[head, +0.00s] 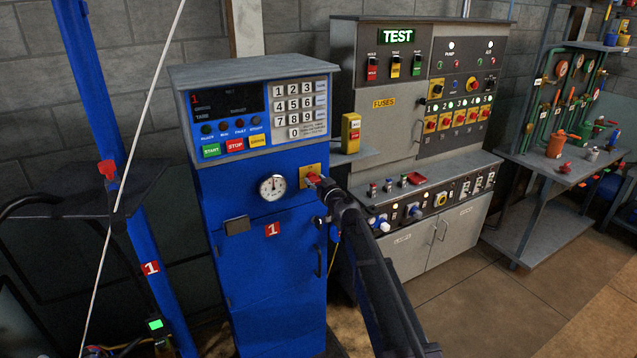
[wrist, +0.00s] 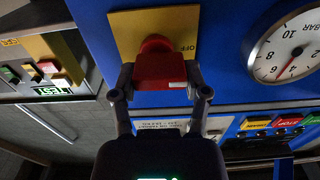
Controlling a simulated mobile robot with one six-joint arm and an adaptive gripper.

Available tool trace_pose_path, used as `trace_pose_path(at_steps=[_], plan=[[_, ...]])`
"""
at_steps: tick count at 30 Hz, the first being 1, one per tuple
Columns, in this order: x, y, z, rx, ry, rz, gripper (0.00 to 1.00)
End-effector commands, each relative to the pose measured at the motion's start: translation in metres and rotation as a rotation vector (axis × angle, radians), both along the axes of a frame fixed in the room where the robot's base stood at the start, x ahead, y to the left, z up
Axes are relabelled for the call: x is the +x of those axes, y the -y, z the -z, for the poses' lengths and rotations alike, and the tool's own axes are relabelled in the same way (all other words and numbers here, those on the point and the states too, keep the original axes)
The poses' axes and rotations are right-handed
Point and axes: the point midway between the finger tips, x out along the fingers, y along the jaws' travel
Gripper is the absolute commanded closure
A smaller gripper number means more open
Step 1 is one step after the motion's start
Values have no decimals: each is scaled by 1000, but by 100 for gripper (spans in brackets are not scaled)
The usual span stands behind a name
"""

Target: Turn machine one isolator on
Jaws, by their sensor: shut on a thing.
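Machine one is the blue cabinet (head: 265,300) with a red "1" label (head: 272,229) on its front. Its isolator is a red handle (wrist: 158,66) on a yellow plate (wrist: 125,30), which also shows in the head view (head: 306,169). The word OFF is readable on the plate beside the handle in the wrist view, which sees the cabinet upside down. My gripper (wrist: 160,84) is shut on the red handle, with one finger at each side. In the head view my gripper (head: 322,186) partly hides the handle.
A round pressure gauge (head: 272,187) sits left of the isolator. Above are a keypad (head: 300,108) and green, red and yellow buttons. A yellow box (head: 351,132) stands on a side shelf. A grey test bench (head: 375,140) stands to the right, with open floor (head: 500,305) before it.

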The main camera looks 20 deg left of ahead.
Motion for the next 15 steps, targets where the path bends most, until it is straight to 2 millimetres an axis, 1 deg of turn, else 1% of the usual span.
trace_pose_path(at_steps=[8,15], plan=[[3,-3,-1,85,-99,-2,88],[3,-3,-1,212,-248,-3,88]])
